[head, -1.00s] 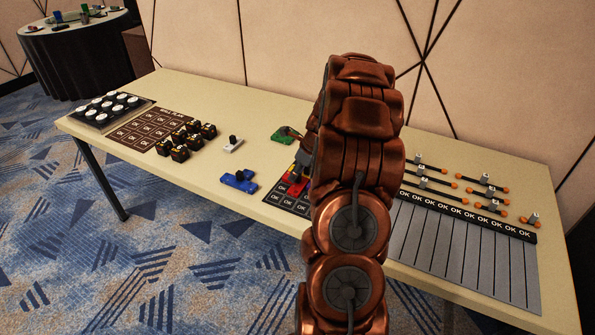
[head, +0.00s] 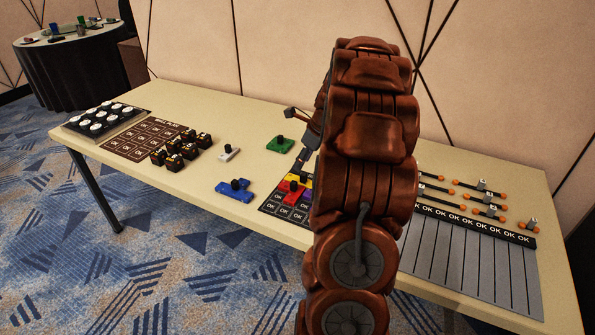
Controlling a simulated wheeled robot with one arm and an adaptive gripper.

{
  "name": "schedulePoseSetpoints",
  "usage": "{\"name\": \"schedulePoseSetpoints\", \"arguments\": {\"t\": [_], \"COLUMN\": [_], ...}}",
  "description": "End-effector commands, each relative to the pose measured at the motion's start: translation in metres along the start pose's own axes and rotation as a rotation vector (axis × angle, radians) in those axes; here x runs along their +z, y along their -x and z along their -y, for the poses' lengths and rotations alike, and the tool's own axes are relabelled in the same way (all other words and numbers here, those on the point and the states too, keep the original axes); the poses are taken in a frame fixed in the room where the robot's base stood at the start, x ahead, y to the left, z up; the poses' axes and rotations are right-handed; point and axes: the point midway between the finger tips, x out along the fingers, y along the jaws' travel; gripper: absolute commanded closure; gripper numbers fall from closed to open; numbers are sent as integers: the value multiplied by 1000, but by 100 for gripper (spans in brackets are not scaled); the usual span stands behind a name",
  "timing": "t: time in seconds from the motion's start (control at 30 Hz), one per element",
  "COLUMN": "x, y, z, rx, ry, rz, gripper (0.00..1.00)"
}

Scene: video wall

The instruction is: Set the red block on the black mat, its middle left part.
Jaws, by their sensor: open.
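The red block (head: 291,196), with a black knob on top, is on the black mat (head: 271,208) in the head view. It lies toward the mat's left side, in front of a yellow block (head: 304,180). My arm hides the mat's right side, so I cannot tell the block's exact cell. My gripper (head: 301,162) is partly hidden by my arm. It is open and shows just above and behind the red and yellow blocks, apart from the red block.
A blue block (head: 234,190), a white block (head: 228,153) and a green block (head: 280,144) stand on the table left of the mat. Several black-and-gold blocks (head: 181,147) stand beside a brown mat (head: 138,138). A grey lane board (head: 470,262) with sliders is at right.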

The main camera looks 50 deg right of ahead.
Motion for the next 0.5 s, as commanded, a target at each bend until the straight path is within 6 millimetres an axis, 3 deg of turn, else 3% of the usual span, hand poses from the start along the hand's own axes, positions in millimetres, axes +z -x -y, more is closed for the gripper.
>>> {"name": "schedulePoseSetpoints", "arguments": {"t": [0.2, 0.5], "x": [0, 2], "y": [26, 34], "z": [1, -2], "rx": [-3, 2], "ry": [0, 11], "rz": [2, -1], "gripper": [55, 55]}}
